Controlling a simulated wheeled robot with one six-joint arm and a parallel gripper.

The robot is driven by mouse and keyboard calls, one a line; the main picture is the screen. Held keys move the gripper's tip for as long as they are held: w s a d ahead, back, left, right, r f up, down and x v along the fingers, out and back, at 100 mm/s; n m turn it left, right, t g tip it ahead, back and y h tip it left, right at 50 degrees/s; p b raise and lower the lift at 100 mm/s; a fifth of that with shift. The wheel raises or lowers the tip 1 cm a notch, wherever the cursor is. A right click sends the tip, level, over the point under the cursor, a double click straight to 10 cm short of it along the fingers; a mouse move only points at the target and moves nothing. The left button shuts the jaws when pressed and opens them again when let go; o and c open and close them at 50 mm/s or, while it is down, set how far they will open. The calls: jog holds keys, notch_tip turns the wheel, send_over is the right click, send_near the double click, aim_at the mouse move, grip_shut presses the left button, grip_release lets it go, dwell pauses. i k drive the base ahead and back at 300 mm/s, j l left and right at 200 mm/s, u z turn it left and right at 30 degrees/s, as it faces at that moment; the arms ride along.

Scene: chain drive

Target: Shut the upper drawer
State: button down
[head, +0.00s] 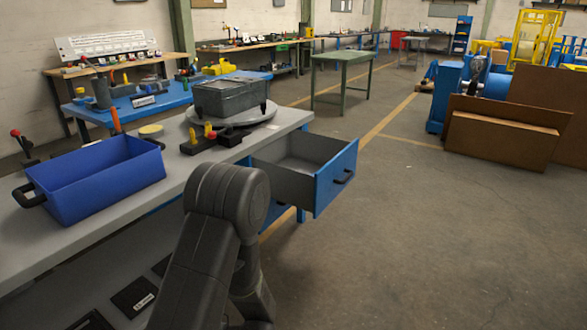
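The upper drawer is pulled out from the right end of the grey workbench (90,222). Its blue front (325,186) faces right and carries a dark handle (343,177). The drawer's grey inside (296,162) shows and looks empty. A blue part of the bench shows below the drawer, partly hidden by my arm. My dark arm rises at the bottom centre, in front of the bench and left of the drawer front in the picture. My gripper is not in view.
A blue bin (92,180) with dark handles stands on the bench. A grey metal box (231,97) sits on a round plate (238,115), near a small clamp (210,137). The floor (430,240) right of the drawer is clear. Brown boards (500,140) stand farther right.

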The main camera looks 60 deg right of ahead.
aim_at(288, 161)
jog(key=l+z, duration=0.1)
jog(key=l, duration=0.4)
jog(key=l+z, duration=0.15)
jog(key=l, duration=0.4)
jog(key=l+z, duration=0.1)
jog(key=l, duration=0.4)
jog(key=i+l+z, duration=0.15)
jog(key=l, duration=0.35)
jog(key=l+z, duration=0.1)
jog(key=l, duration=0.45)
jog(key=i+l+z, duration=0.1)
jog(key=l, duration=0.4)
jog(key=i+l+z, duration=0.15)
jog(key=l, duration=0.35)
jog(key=i+l+z, duration=0.1)
jog(key=l, duration=0.35)
